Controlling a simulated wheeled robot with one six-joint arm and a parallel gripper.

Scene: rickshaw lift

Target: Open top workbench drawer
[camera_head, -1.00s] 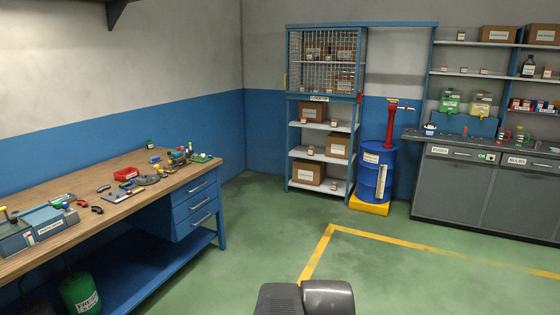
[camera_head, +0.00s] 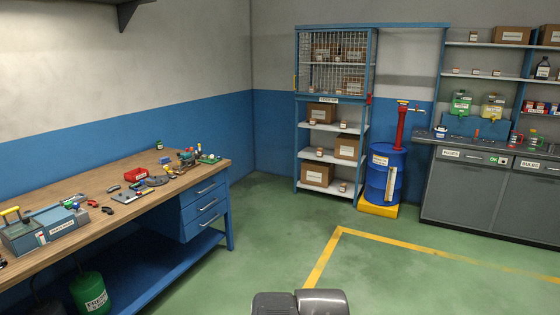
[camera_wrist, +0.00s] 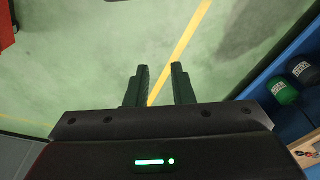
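The workbench (camera_head: 100,208) has a wooden top and blue frame and stands at the left in the head view. Its blue drawer unit hangs under the right end, with several drawers stacked. The gripper does not show in the head view, where only a dark part of my arm is at the bottom.
Tools and a red bin (camera_head: 137,175) lie on the bench top. A green canister (camera_head: 90,292) sits on its lower shelf. A blue shelf rack (camera_head: 297,150), blue drum (camera_head: 383,160) and grey cabinets (camera_head: 465,190) stand along the back. Green floor before the drawers is clear.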

